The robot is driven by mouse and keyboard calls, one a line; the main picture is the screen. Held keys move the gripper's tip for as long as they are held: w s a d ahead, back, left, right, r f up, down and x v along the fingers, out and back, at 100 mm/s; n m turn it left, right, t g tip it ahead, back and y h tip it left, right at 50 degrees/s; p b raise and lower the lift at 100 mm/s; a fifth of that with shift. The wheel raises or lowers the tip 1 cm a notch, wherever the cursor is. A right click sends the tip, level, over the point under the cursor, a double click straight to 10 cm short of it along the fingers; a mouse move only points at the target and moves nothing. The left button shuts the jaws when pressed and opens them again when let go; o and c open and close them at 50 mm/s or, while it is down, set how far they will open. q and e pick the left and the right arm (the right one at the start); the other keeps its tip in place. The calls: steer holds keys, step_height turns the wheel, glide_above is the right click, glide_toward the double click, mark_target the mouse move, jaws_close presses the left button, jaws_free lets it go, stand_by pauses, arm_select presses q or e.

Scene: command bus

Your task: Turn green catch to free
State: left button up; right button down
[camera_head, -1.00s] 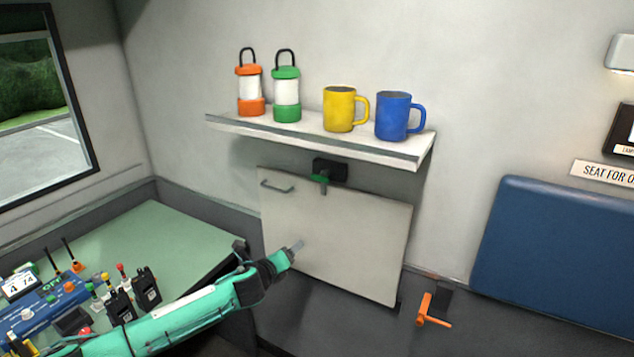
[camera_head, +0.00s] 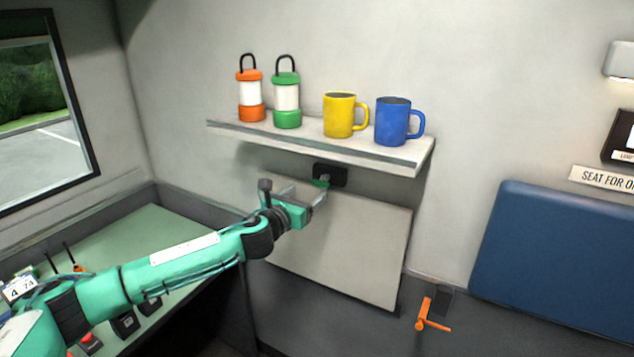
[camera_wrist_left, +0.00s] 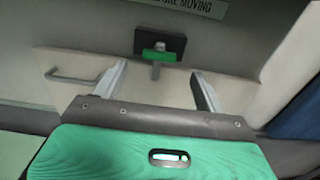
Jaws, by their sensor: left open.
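The green catch (camera_head: 321,183) sits on a black plate (camera_head: 331,174) on the wall, just below the shelf and at the top edge of a pale panel (camera_head: 345,245). In the left wrist view the catch (camera_wrist_left: 158,55) shows as a green bar with a grey tab pointing down over the panel's top edge. My left gripper (camera_head: 307,193) is open and empty, just short of the catch and slightly below it. In the wrist view its two fingers (camera_wrist_left: 155,88) stand apart, one to each side of the catch's tab. My right gripper is out of view.
A shelf (camera_head: 300,140) above the catch holds an orange lantern (camera_head: 250,95), a green lantern (camera_head: 287,100), a yellow mug (camera_head: 339,115) and a blue mug (camera_head: 393,122). An orange handle (camera_head: 427,317) is at lower right. A blue seat back (camera_head: 560,250) stands at right.

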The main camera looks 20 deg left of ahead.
mark_target(319, 182)
arm_select(q)
steer(key=shift+p+x, duration=0.55)
steer(key=shift+x, duration=3)
steer(key=c, duration=1)
